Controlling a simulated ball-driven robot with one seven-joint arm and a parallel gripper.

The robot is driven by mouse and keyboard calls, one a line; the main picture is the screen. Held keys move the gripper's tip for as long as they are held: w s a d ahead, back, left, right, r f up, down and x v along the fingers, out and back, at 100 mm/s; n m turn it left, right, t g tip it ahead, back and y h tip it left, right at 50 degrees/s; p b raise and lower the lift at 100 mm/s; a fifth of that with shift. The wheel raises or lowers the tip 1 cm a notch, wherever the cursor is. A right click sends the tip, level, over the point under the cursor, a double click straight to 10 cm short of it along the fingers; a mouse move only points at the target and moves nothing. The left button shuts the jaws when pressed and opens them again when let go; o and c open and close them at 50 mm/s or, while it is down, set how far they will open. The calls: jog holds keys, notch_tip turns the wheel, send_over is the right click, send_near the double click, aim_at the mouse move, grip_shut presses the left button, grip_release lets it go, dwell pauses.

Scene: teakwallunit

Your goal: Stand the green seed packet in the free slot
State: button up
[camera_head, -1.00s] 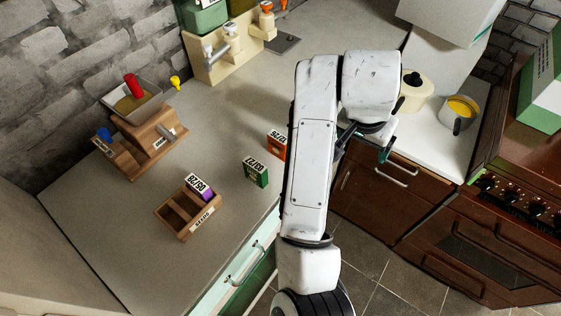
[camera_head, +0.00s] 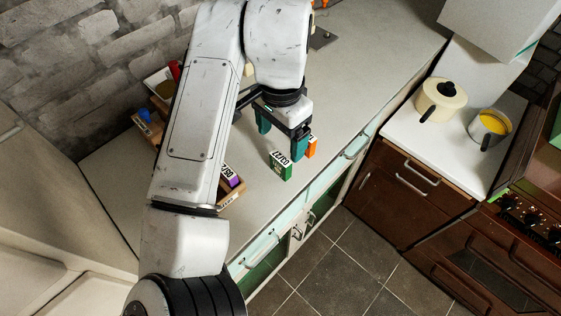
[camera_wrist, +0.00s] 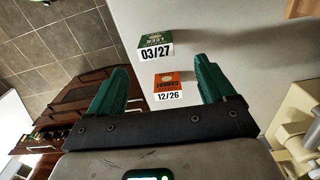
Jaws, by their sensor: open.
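The green seed packet (camera_head: 281,166) stands upright on the counter near its front edge; in the wrist view it (camera_wrist: 155,47) reads 03/27 and lies beyond the fingertips. An orange packet (camera_head: 311,147), marked 12/26 in the wrist view (camera_wrist: 167,88), stands beside it, between my fingers' lines in that view. My gripper (camera_head: 282,138) is open above the counter, just behind the packets, with nothing seen held. The wooden slotted holder (camera_head: 232,194) with a purple packet (camera_head: 231,178) is mostly hidden behind my arm, so its free slots are not visible.
A wooden stand with a blue item (camera_head: 144,114) and a red item shows partly behind my arm. Counter between packets and holder is clear.

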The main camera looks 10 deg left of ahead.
aim_at(280, 158)
jog(key=f+p, duration=0.1)
jog(key=f, duration=0.1)
jog(key=s+f, duration=0.1)
jog(key=f, duration=0.1)
jog(key=shift+a+f+p, duration=0.1)
jog(key=shift+f+p, duration=0.2)
jog(key=shift+p, duration=0.05)
jog(key=shift+f, duration=0.5)
jog(key=c, duration=1.1)
jog(key=shift+r, duration=0.1)
